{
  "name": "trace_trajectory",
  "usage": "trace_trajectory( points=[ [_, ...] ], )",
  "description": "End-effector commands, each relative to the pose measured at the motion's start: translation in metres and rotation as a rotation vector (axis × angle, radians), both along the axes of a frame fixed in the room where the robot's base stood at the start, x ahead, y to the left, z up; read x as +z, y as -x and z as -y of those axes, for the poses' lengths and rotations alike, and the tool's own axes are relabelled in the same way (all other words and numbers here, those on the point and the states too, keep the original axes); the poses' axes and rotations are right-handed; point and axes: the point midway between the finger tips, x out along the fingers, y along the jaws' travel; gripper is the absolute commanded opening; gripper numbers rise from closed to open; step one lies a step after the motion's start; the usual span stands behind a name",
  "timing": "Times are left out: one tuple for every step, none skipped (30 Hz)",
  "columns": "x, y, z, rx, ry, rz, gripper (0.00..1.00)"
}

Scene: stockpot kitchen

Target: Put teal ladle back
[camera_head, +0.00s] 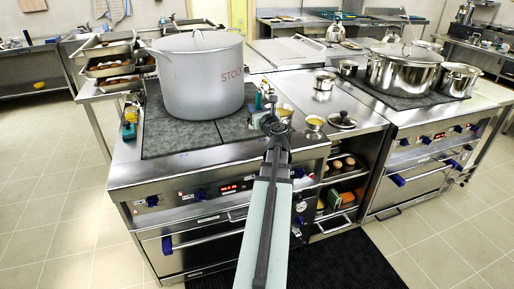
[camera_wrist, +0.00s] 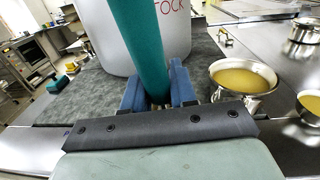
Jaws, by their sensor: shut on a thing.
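The teal ladle shows in the wrist view as a thick teal handle (camera_wrist: 142,45) running up out of the picture; its bowl is not in view. My gripper (camera_wrist: 158,88) is shut on this handle, with a blue finger on each side. In the head view my gripper (camera_head: 267,104) is over the right front of the dark cooktop, in front of the big grey stockpot (camera_head: 203,88); the ladle is small and hard to make out there. The stockpot, marked with red lettering, stands behind the handle in the wrist view (camera_wrist: 105,35).
Pans of yellow liquid (camera_wrist: 245,78) (camera_wrist: 312,103) stand close at the right. A small teal and yellow thing (camera_head: 129,122) lies at the cooktop's left edge. Trays of food (camera_head: 110,65) stand behind left. Shiny pots (camera_head: 405,70) are on the right stove.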

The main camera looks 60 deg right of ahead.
Motion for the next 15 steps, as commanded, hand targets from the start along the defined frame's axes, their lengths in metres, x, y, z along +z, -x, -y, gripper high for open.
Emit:
trace_trajectory(
  points=[
    [0.0, 0.005, -0.003, -0.02, -0.002, 0.002, 0.0],
    [0.0, 0.007, -0.001, -0.034, -0.004, 0.006, 0.0],
    [0.0, 0.008, 0.003, -0.047, -0.007, 0.009, 0.0],
    [0.0, 0.009, 0.005, -0.055, -0.008, 0.012, 0.0],
    [-0.001, 0.01, 0.006, -0.061, -0.01, 0.015, 0.0],
    [-0.004, 0.01, 0.007, -0.066, -0.013, 0.019, 0.0],
    [-0.007, 0.01, 0.007, -0.068, -0.017, 0.023, 0.0],
    [-0.01, 0.01, 0.007, -0.068, -0.02, 0.025, 0.0],
    [-0.016, 0.01, 0.007, -0.067, -0.02, 0.024, 0.0],
    [-0.019, 0.01, 0.007, -0.067, -0.022, 0.026, 0.0],
    [-0.024, 0.01, 0.007, -0.067, -0.02, 0.024, 0.0],
    [-0.03, 0.011, 0.007, -0.068, -0.022, 0.026, 0.0],
    [-0.034, 0.01, 0.007, -0.067, -0.021, 0.024, 0.0],
    [-0.037, 0.01, 0.007, -0.067, -0.021, 0.025, 0.0],
    [-0.042, 0.01, 0.007, -0.067, -0.02, 0.024, 0.0]
  ],
)
